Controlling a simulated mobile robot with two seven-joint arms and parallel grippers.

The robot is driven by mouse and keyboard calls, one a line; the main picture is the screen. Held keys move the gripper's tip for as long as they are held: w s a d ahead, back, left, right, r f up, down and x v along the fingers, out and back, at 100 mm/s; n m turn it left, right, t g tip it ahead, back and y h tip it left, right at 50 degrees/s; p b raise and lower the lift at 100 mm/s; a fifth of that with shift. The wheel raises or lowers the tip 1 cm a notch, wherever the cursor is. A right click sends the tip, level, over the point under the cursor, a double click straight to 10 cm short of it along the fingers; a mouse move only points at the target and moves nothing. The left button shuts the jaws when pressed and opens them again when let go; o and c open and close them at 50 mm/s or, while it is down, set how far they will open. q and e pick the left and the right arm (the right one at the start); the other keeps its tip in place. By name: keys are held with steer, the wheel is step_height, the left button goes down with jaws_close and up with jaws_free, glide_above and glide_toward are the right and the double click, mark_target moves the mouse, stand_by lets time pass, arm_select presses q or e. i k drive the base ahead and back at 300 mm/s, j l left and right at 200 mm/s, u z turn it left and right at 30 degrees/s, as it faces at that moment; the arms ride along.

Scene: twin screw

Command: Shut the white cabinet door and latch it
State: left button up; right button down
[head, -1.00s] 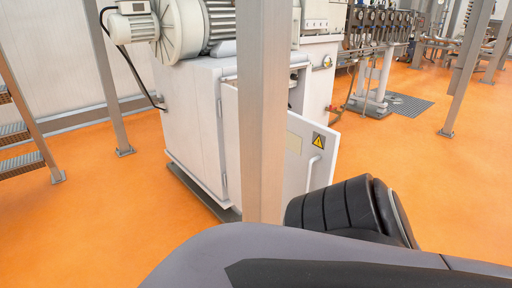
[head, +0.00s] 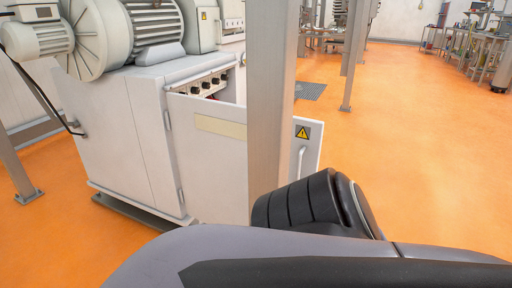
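The white cabinet (head: 120,125) stands at the left in the head view, under a large motor. Its white door (head: 208,165) hangs open, swung out to the right of the cabinet body. Dark knobs (head: 206,86) show in the opening above the door's top edge. The door carries a yellow warning sign (head: 302,132) and a pale vertical handle (head: 300,163) near its free edge. A grey post hides part of the door. Neither of my grippers is in view. A part of my own arm fills the bottom and hides the door's lower right corner.
The grey upright post (head: 268,90) stands between me and the door. The motor (head: 150,22) sits on top of the cabinet. Orange floor (head: 420,140) is open at the right. Another post (head: 355,55) and a floor grate (head: 308,91) lie further back.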

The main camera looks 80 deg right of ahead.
mark_target(210, 136)
steer(key=i+z, duration=0.5)
steer(key=z, duration=0.2)
steer(key=i+j+z, duration=0.1)
steer(key=i+z, duration=0.5)
steer(key=z, duration=0.25)
steer(key=i+j+z, duration=0.15)
steer(key=z, duration=0.3)
steer(key=i+j+z, duration=0.25)
steer(key=z, duration=0.25)
steer(key=i+j+z, duration=0.2)
steer(key=z, duration=0.3)
